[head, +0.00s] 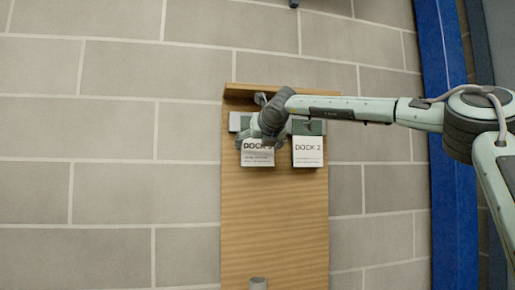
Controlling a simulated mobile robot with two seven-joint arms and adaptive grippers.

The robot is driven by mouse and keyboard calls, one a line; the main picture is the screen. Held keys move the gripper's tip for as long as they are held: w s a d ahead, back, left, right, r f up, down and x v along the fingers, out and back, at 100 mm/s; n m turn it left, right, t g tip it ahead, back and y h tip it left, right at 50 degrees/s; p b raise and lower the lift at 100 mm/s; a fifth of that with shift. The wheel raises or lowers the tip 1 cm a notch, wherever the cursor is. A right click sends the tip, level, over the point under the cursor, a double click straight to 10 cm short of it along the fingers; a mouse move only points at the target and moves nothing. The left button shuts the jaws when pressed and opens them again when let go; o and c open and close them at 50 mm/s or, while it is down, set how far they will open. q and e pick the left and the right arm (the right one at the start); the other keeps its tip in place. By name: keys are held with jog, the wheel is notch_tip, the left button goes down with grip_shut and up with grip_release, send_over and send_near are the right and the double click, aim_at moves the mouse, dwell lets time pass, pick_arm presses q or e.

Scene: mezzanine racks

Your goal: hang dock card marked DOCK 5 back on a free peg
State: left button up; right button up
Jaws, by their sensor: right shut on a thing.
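A white card (257,156) reading DOCK and a digit that is partly hidden, probably 5, is at the upper left of the wooden board (275,220). My right gripper (262,141) reaches in from the right and is shut on the top of this card, in front of the grey strip (235,121). The gripper hides the card's upper edge and any peg behind it, so I cannot tell whether the card touches a peg. A card marked DOCK 2 (307,157) hangs just to the right. My left gripper is not in view.
The board stands against a grey block wall (110,190) and has a ledge along its top. A small grey cylindrical piece (258,283) shows at the board's lower edge. A blue upright (450,200) stands at the right. The board's middle is bare.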

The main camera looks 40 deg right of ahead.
dwell(0.3)
jog(key=o, duration=1)
jog(key=shift+b+v, duration=0.9)
jog(key=shift+v, duration=0.35)
jog(key=shift+b+v, duration=1.15)
jog(key=shift+v, duration=1.15)
